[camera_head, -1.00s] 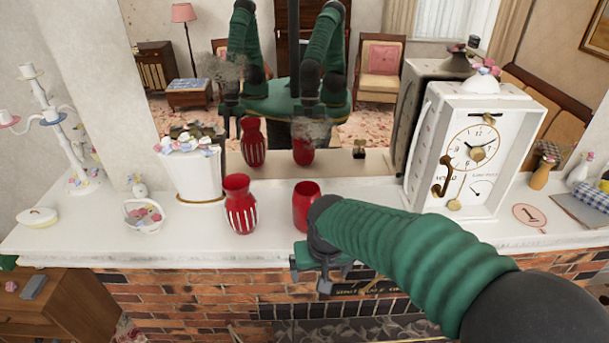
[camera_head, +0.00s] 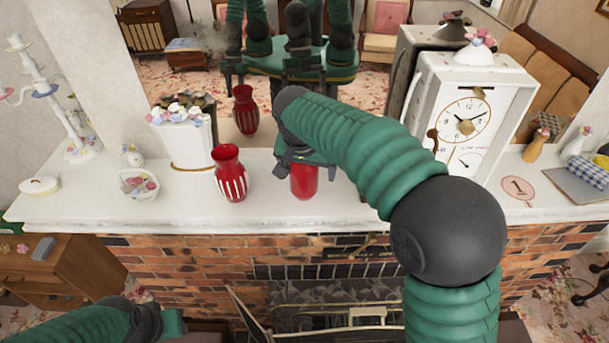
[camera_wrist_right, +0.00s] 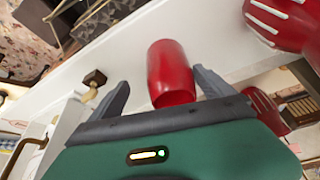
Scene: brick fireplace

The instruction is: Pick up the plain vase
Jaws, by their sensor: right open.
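The plain red vase (camera_head: 303,183) stands upright on the white mantel. My right gripper (camera_head: 305,160) is over its upper part and hides its top in the head view. In the right wrist view the plain vase (camera_wrist_right: 172,72) shows between the two open grey fingers of my right gripper (camera_wrist_right: 160,79), with no clear contact. A striped red vase (camera_head: 230,175) stands to its left; it also shows in the right wrist view (camera_wrist_right: 280,18). My left gripper (camera_head: 172,322) is low at the bottom left, well below the mantel, and its fingers cannot be made out.
A white flower planter (camera_head: 185,140) and a small basket (camera_head: 138,184) stand left of the vases. A white clock (camera_head: 470,110) stands to the right. A mirror behind reflects the room. The brick fireplace (camera_head: 190,258) is below the mantel's front edge.

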